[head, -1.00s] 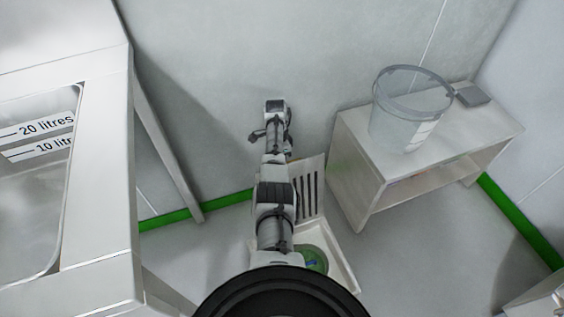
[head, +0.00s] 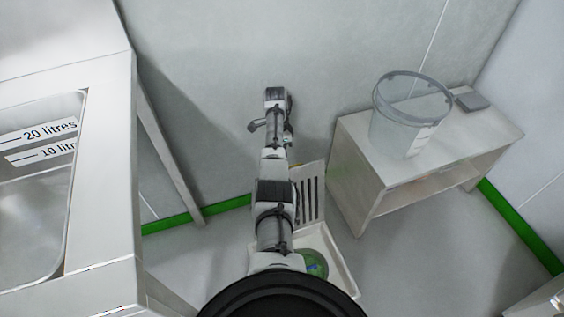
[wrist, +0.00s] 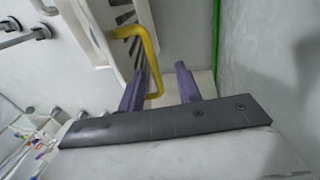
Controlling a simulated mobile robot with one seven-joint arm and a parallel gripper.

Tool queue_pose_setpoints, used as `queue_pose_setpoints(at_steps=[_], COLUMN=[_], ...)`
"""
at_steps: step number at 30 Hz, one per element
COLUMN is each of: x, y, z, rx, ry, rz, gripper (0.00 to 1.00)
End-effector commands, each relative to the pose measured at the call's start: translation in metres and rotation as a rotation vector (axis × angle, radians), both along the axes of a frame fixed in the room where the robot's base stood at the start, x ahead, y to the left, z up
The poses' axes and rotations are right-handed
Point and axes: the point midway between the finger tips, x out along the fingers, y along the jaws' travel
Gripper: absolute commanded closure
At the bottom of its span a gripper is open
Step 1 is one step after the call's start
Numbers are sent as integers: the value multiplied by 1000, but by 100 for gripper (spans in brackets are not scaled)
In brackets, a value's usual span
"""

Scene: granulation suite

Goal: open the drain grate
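The drain grate (head: 310,195) is a pale slotted panel, tilted up at the back of a white drain frame (head: 345,272) on the floor in the head view. Inside the frame is a round green drain opening (head: 314,262), partly hidden by my arm. In the wrist view, the slotted grate (wrist: 144,14) is at the top, with a bent yellow handle (wrist: 147,55) in front. My gripper (wrist: 160,78) has its two purple fingers apart. The handle's lower end shows between them, nearer the left finger; contact is unclear. The fingers are hidden in the head view.
A white bench (head: 365,175) stands right of the grate, with a clear bucket (head: 405,125) and a small grey box (head: 471,101) on it. A steel sink unit (head: 105,175) stands at left. The wall is close behind.

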Motion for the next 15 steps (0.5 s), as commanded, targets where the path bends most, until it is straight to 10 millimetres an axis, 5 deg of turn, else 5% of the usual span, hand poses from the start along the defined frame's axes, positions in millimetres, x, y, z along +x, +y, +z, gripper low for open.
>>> queue_pose_setpoints(at_steps=[6,15], x=[10,15], y=[4,6], z=[47,75], rx=[0,0], ry=[-2,0], rz=[0,1], gripper=[66,66])
